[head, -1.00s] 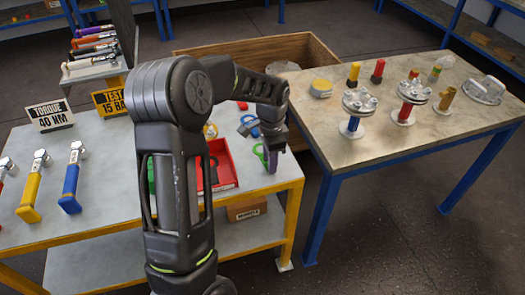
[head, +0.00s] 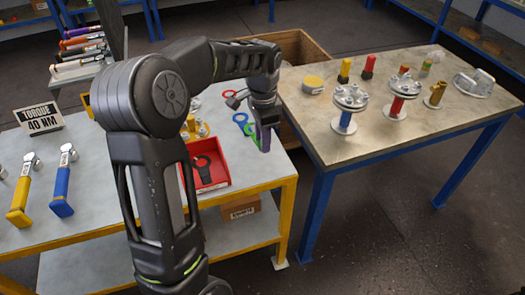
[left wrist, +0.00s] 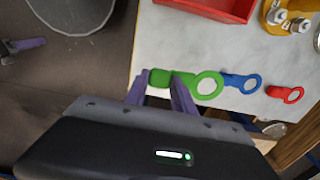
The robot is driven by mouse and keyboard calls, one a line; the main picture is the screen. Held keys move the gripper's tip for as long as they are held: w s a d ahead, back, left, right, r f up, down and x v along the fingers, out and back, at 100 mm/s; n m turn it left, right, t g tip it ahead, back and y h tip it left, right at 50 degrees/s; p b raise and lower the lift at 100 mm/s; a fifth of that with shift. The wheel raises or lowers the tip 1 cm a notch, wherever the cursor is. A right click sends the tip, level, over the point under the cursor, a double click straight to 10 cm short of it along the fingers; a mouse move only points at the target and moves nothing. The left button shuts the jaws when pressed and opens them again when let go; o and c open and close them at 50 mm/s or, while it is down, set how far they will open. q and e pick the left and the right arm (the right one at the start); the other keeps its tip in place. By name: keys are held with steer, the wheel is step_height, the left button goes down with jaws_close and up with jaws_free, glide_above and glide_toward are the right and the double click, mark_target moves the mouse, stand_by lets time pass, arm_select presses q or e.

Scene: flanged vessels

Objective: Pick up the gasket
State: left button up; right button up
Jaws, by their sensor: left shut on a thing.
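The green gasket (left wrist: 207,86) is a flat ring with a thick tab. My left gripper (left wrist: 162,90) is shut on the tab, with one purple finger on each side, and the ring sticks out beyond the fingers. In the head view, the left gripper (head: 265,138) points down at the right end of the grey bench, with the green ring (head: 251,129) beside it. I cannot tell the gap between gasket and bench top. A blue gasket (left wrist: 241,82) and a red one (left wrist: 285,94) lie farther along. Part of what looks like my right gripper (left wrist: 25,45) shows at the left wrist view's edge.
A red tray (head: 222,178) with a black ring-shaped piece stands left of the gripper. A wooden crate (head: 310,48) stands behind. Wrenches lie on the bench's left.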

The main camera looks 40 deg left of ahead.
arm_select(q)
step_height(320, 180, up, 2)
steer(key=shift+r, duration=0.15)
stand_by(0.6)
